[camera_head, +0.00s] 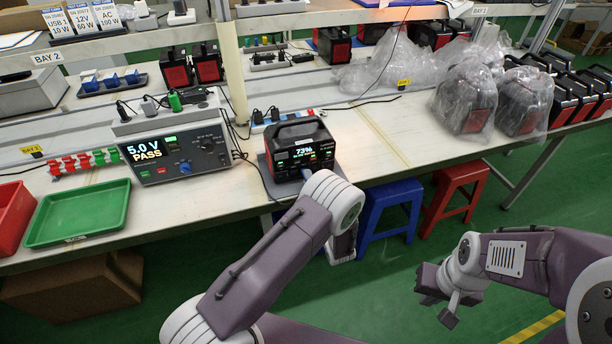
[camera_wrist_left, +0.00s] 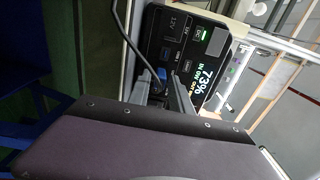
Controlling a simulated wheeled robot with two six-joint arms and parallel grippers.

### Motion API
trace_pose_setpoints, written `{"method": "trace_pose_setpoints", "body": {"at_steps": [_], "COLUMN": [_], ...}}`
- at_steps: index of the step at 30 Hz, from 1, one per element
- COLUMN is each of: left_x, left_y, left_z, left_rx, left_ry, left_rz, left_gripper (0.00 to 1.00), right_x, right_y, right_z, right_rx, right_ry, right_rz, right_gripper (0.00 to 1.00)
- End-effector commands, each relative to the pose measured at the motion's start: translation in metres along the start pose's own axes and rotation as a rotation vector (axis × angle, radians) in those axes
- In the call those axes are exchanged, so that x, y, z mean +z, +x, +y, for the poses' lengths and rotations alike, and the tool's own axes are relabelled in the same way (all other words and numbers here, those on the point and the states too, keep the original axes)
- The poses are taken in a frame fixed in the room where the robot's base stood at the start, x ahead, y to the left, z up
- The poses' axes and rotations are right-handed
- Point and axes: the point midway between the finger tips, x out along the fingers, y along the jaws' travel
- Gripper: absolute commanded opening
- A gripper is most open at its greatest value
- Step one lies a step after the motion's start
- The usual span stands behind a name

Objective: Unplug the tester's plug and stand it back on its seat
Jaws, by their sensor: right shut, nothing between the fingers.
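The tester (camera_head: 180,153) on the bench reads 5.0 V PASS. Black, grey and green plugs (camera_head: 174,101) stand on its top strip. The power station (camera_head: 295,135) shows 73% on its lit front. In the head view my left wrist hides the fingers. My right gripper (camera_head: 440,308) is shut and empty, away from the bench.
A green tray (camera_head: 78,212) and a red bin (camera_head: 14,212) are left on the bench. Blue (camera_head: 390,205) and red (camera_head: 455,195) stools stand below. Bagged stations (camera_head: 468,100) stand at right. Dark cables run between tester and station.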

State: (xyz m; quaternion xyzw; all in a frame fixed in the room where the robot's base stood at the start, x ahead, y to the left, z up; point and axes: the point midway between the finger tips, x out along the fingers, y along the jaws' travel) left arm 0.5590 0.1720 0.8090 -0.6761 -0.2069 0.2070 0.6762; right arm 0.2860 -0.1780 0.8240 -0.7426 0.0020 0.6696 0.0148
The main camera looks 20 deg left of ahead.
Motion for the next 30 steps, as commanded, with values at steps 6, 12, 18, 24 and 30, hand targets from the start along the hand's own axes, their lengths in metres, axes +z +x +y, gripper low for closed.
{"method": "trace_pose_setpoints", "body": {"at_steps": [6,12,18,24,30], "left_x": [0.0,0.0,-0.0001,-0.0001,-0.0005], "left_y": [-0.0001,-0.0001,-0.0008,-0.0012,-0.0069], "left_z": [0.0002,0.0002,0.0003,0.0003,0.0003], "left_rx": [0.0,0.0,0.0,0.0,0.001], "left_ry": [0.0,0.0,0.0,0.0,0.0], "left_rz": [0.0,0.0,0.0,0.0,0.001], "left_gripper": [0.23,0.0,0.0,0.0,0.0], "right_x": [0.0001,0.0001,0.0001,0.0001,0.0001], "right_y": [0.0012,0.0012,0.0012,0.0013,0.0011], "right_z": [0.0,0.0,0.0,0.0,0.0], "right_rx": [0.0,0.0,0.0,0.0,0.0], "right_ry": [0.0,0.0,0.0,0.0,0.0], "right_rz": [0.0,0.0,0.0,0.0,0.0], "right_gripper": [0.0,0.0,0.0,0.0,0.0]}}
